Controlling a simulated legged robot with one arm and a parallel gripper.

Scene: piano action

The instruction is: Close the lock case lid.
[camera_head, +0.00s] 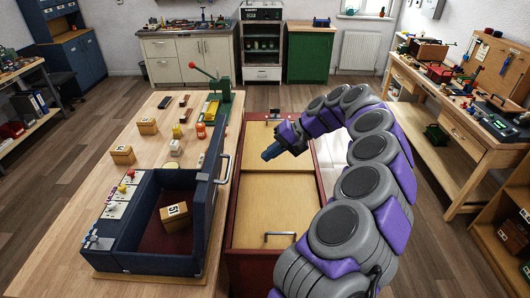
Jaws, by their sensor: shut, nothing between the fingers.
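The lock case (150,263) is a dark blue open-topped box on the left wooden workbench. Its lid (212,165) appears as a dark panel standing upright along the case's right side, with a grey handle (226,168) on its outer right face. A small wooden block marked 51 (176,216) lies inside on the dark red floor. My gripper (268,154) is shut and empty. It is to the right of the lid, apart from it, over the wooden panel beside the bench, and points left.
A red-sided cabinet with light wooden panels (262,212) and a metal handle stands right of the case. Knobs and switches (122,189) line the case's left side. Small wooden blocks (122,154) and a green press with a red-knobbed lever (220,88) stand farther back.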

